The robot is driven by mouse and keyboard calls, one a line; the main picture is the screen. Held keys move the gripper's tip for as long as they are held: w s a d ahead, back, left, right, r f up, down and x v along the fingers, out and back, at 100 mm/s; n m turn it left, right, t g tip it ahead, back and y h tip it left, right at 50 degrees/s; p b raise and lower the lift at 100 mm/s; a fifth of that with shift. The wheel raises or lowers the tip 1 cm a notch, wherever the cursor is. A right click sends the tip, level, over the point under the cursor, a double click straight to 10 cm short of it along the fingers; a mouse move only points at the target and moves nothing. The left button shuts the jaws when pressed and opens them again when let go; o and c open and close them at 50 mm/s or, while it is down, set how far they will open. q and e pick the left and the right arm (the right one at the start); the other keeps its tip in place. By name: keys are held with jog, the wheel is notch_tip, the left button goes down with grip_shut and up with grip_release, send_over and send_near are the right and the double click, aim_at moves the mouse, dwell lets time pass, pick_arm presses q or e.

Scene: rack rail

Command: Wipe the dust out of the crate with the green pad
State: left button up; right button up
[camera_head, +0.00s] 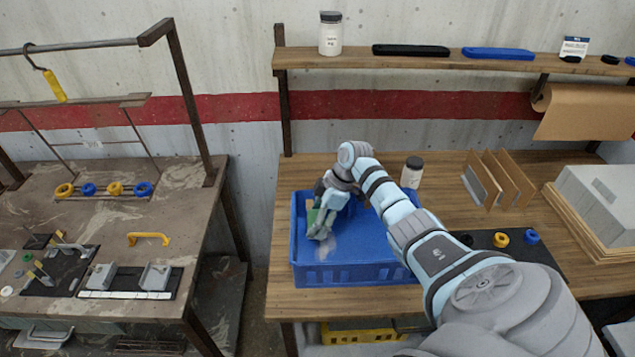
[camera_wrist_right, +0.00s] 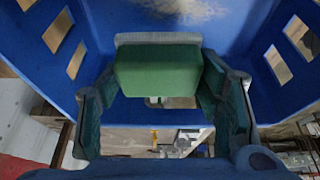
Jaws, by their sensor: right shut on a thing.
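The blue crate (camera_head: 345,274) stands on the wooden bench, near its left end. My right gripper (camera_head: 321,226) reaches down into it, in the left part of the crate. It is shut on the green pad (camera_wrist_right: 158,72), which sits between the two fingers in the right wrist view. In the head view only a small part of the pad (camera_head: 312,215) shows beside the fingers. A pale dust patch (camera_head: 325,247) lies on the crate floor just in front of the gripper. Dust (camera_wrist_right: 185,9) also shows in the right wrist view. My forearm hides the crate's right side. My left gripper is not in view.
A dark-lidded jar (camera_head: 412,172) stands behind the crate's right corner. Upright brown panels (camera_head: 497,180) and a grey box (camera_head: 598,200) stand further right. A dark mat with yellow and blue rings (camera_head: 501,239) lies beside my arm. A shelf (camera_head: 430,61) runs above the bench.

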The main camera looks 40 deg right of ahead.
jog(key=shift+r+p, duration=0.7)
jog(key=shift+r, duration=0.35)
jog(key=shift+f, duration=0.1)
